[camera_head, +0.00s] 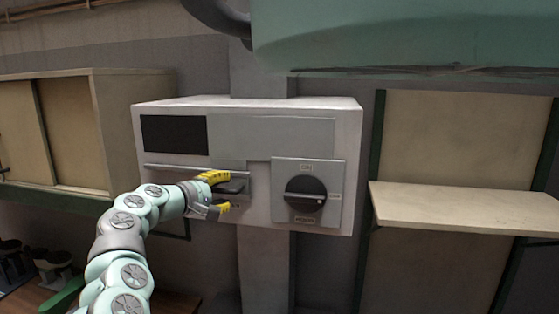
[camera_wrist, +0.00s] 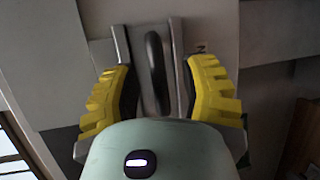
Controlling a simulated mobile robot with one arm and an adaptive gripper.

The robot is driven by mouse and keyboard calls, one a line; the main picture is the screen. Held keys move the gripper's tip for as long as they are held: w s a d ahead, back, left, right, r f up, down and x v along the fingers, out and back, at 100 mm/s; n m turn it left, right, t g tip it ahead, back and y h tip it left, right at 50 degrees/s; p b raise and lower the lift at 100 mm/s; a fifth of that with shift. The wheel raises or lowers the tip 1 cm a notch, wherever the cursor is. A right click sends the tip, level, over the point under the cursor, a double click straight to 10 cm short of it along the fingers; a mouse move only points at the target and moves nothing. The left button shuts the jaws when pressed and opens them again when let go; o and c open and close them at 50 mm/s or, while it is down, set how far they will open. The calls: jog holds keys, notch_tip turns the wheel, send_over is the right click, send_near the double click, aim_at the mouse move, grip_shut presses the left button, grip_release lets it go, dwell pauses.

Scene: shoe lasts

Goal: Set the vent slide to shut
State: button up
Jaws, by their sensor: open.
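The vent slide is a dark bar-shaped handle (camera_head: 235,186) on a grey metal track (camera_head: 196,170), low on the left front of a white wall box. In the wrist view the black handle (camera_wrist: 154,65) stands on a grey plate between my two yellow fingers. My gripper (camera_head: 222,192) is open around the handle, with one finger on each side.
The white box (camera_head: 350,130) has a black rotary knob (camera_head: 305,195) on a grey plate just right of the slide. A dark panel (camera_head: 173,134) is above left. A wooden shelf (camera_head: 465,206) is at the right, a cabinet (camera_head: 60,130) at the left. A large green body hangs above.

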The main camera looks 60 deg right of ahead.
jog(key=shift+o, duration=0.5)
grip_shut()
